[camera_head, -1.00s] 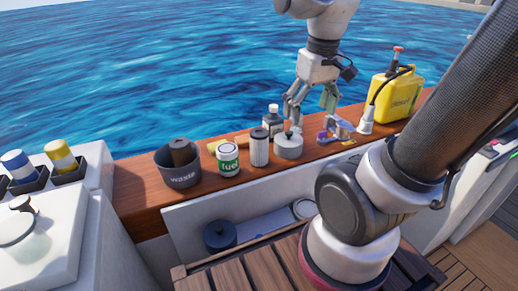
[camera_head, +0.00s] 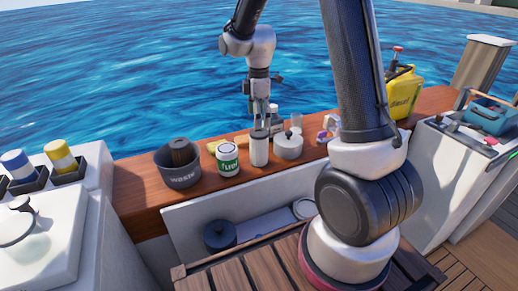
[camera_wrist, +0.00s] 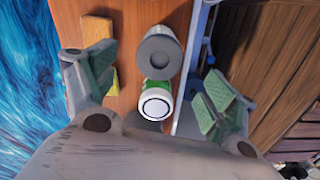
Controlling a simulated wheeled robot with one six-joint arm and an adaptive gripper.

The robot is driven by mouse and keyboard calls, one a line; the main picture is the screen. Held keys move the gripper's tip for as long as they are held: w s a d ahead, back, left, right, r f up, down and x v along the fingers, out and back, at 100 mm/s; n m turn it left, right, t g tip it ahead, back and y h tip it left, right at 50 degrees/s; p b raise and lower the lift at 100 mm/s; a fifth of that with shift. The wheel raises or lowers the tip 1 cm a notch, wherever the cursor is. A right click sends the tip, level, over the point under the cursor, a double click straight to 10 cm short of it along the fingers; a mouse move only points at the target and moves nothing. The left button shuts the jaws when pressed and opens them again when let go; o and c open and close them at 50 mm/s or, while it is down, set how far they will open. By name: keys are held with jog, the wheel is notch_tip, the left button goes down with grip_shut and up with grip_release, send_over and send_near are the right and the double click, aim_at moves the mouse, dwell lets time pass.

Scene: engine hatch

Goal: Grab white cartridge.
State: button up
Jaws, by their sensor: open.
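The white cartridge (camera_head: 259,151) is a pale upright cylinder with a dark top. It stands on the wooden ledge just right of the fuel can (camera_head: 228,160). In the wrist view its grey ringed top (camera_wrist: 157,56) shows between my fingers, apart from both. My gripper (camera_head: 261,118) is open, pointing down above or just behind the cartridge. In the wrist view its green-padded fingers (camera_wrist: 152,86) spread to either side. The fuel can's white lid (camera_wrist: 155,105) sits just below the cartridge there.
The waste bin (camera_head: 180,165) stands left of the fuel can. A grey round pot (camera_head: 288,146) is close on the cartridge's right, with a bottle (camera_head: 273,117) behind. A yellow block (camera_wrist: 96,82) lies on the seaward side. A yellow jerrycan (camera_head: 402,95) stands further right.

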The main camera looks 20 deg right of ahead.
aim_at(258, 132)
notch_tip(258, 132, down, 7)
jog(key=shift+a+f, duration=0.1)
jog(key=c, duration=1.5)
jog(key=shift+o, duration=0.2)
